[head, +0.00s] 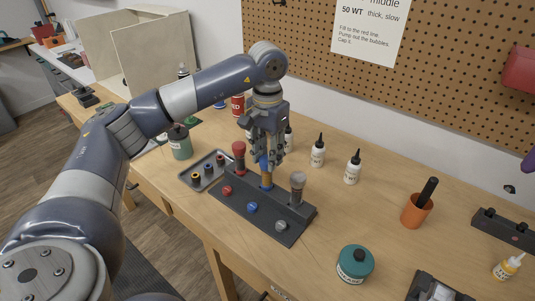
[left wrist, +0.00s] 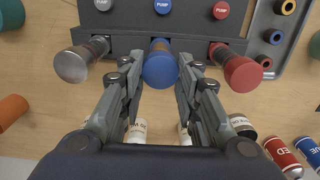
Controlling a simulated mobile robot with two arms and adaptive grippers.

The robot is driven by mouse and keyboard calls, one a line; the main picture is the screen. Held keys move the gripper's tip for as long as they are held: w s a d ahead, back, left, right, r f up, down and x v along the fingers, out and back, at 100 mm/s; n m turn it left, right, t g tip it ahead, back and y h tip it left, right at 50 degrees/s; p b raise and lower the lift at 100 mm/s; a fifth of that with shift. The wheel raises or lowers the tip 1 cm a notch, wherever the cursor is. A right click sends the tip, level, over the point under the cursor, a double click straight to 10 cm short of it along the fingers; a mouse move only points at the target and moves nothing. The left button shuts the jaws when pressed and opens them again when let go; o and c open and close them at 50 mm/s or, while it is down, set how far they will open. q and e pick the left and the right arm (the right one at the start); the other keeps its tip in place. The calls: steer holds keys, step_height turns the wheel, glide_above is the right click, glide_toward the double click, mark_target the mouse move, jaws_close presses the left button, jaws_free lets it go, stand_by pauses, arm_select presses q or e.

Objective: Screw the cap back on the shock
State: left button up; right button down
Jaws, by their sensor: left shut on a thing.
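A dark stand (head: 278,221) holds three upright shocks in a row. The middle shock (head: 267,180) has an amber body and a blue cap (left wrist: 160,66) at its top. My left gripper (head: 265,160) comes down from above and is shut on the blue cap, with one finger on each side. The cap is in line with the shock; I cannot tell how far it is threaded. The red-capped shock (head: 239,150) and the grey-capped shock (head: 297,182) stand on either side. The right gripper is not in view.
A small grey tray (head: 187,178) with coloured rings lies left of the stand. White bottles (head: 318,152) stand behind it. A teal jar (head: 355,264) and an orange cup (head: 415,211) are to the right. A pegboard (head: 440,90) rises at the back.

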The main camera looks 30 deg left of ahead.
arm_select(q)
steer(key=shift+m+b, duration=0.3)
steer(key=shift+m, duration=0.8)
steer(key=shift+d+m, duration=0.1)
steer(key=shift+m, duration=0.9)
steer(key=o, duration=0.8)
steer(key=shift+r+p, duration=1.6)
steer(key=shift+r, duration=0.9)
